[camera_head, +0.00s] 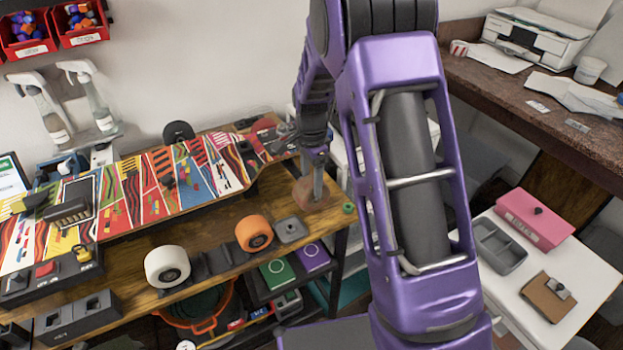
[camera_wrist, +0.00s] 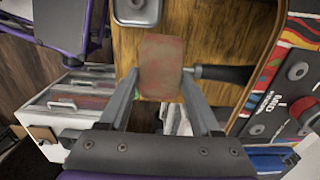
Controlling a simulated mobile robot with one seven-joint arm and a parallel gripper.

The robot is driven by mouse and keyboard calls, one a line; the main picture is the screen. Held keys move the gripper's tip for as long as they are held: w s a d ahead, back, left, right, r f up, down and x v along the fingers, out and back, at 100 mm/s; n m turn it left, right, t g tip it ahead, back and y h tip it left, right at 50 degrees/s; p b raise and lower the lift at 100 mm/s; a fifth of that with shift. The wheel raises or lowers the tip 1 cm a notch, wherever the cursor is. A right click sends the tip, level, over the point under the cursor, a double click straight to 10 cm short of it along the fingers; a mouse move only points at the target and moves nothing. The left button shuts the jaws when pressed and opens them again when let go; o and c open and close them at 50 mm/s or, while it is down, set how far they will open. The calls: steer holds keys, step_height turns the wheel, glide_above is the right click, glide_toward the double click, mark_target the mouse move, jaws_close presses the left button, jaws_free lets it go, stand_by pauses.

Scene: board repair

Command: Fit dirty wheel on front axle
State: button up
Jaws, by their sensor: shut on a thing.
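My gripper (camera_wrist: 160,88) is shut on a reddish-brown, grimy wheel (camera_wrist: 162,66), with one finger on each side of it. In the head view the brownish wheel (camera_head: 318,196) shows at the lower end of my gripper (camera_head: 318,178), over the bench's right end. In the wrist view a dark rod with a bare metal tip, apparently the front axle (camera_wrist: 222,73), points at the wheel's right side. The tip appears to meet the wheel's edge beside the right finger; I cannot tell whether they touch. The patterned skateboard (camera_head: 130,200) lies along the bench, its right end partly behind my arm.
A white wheel (camera_head: 167,267) and an orange wheel (camera_head: 254,233) stand on the bench's front part, with a grey square block (camera_head: 291,230) nearby. Shelves with boxes (camera_head: 277,272) are below. A white table (camera_head: 587,262) with a pink box (camera_head: 535,217) is at right.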

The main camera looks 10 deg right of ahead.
steer(key=shift+w, duration=0.1)
stand_by(0.3)
steer(key=shift+w+a, duration=0.25)
steer(key=shift+w, duration=0.5)
steer(key=shift+w+p, duration=0.15)
steer(key=shift+p, duration=0.3)
stand_by(0.8)
steer(key=o, duration=1.5)
steer(key=c, duration=0.3)
steer(key=shift+r+p, duration=2.7)
steer(key=shift+r, duration=1.1)
